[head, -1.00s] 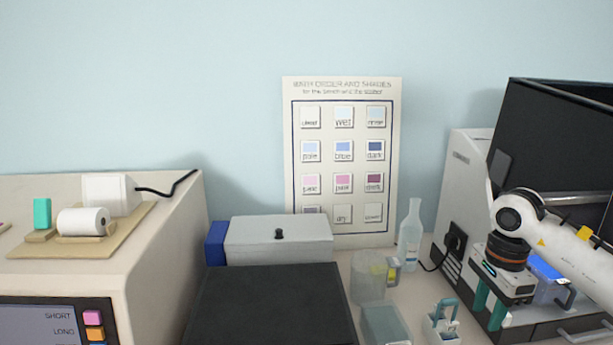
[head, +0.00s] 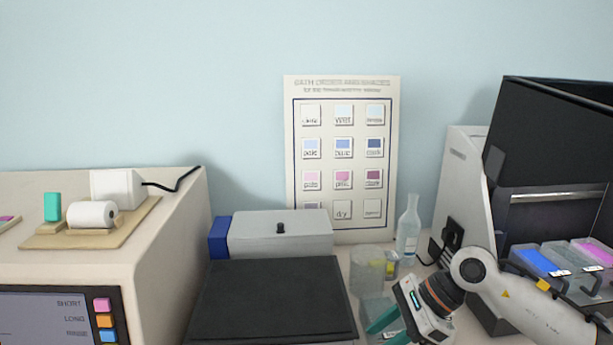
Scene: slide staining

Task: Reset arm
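My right gripper (head: 388,334) reaches in from the right in the head view, with teal fingers angled down and left. It is over the bench in front of the clear beaker (head: 367,268). The fingertips run near the bottom edge, and I cannot tell how far apart they are or whether they hold anything. My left gripper is not in view.
An open dark cabinet (head: 553,150) with blue and pink trays (head: 540,262) stands at the right. A clear bottle (head: 408,232), a grey box (head: 280,235) and a black slab (head: 265,300) stand nearby. A beige machine (head: 165,260) fills the left.

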